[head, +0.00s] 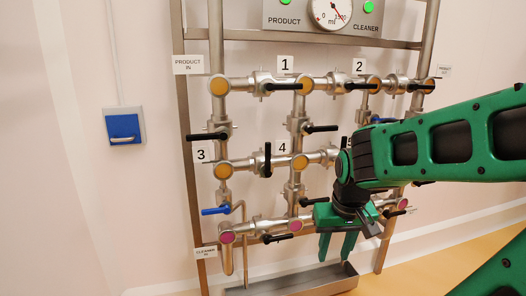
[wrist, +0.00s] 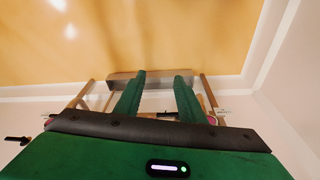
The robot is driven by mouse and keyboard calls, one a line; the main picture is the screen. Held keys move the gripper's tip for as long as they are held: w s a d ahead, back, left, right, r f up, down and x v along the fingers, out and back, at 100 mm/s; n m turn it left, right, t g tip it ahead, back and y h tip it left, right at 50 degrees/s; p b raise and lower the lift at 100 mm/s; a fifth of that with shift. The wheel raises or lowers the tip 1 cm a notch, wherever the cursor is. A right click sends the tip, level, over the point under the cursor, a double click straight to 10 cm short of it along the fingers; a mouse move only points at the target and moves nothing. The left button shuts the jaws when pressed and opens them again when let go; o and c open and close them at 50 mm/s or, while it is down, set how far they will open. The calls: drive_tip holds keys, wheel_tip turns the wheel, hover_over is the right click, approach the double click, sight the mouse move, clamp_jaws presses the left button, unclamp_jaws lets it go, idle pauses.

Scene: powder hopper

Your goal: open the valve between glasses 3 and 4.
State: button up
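Glass 3 (head: 222,171) and glass 4 (head: 301,162) are round yellow sight glasses on the middle pipe row in the head view. The valve between them has a black handle (head: 268,160) that stands upright, across the horizontal pipe. My gripper (head: 335,257) is to the right of and below that valve, in front of the lower pipes, with its green fingers pointing down. In the wrist view my gripper (wrist: 159,78) has its two fingers apart with nothing between them. The valve cannot be made out in the wrist view.
Other black-handled valves, such as the one right of glass 1 (head: 284,86), and a blue handle (head: 215,210) sit nearby. A metal trough (head: 292,284) lies below the frame. A blue-fronted wall box (head: 123,127) hangs at left. Space before the left pipes looks clear.

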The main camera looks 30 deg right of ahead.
drive_tip(key=w+d+t+h, duration=0.1)
drive_tip(key=w+d+t, duration=0.15)
drive_tip(key=w, duration=0.65)
drive_tip(key=n+t+h, duration=0.3)
drive_tip(key=t, duration=1)
approach(268, 153)
drive_tip(key=x, duration=0.4)
drive_tip(key=shift+w+d+r, duration=0.1)
drive_tip(key=shift+w+d, duration=0.05)
drive_tip(key=shift+w, duration=0.05)
drive_tip(key=x, duration=1)
drive_tip(key=shift+w, duration=0.35)
drive_tip(key=shift+c, duration=0.2)
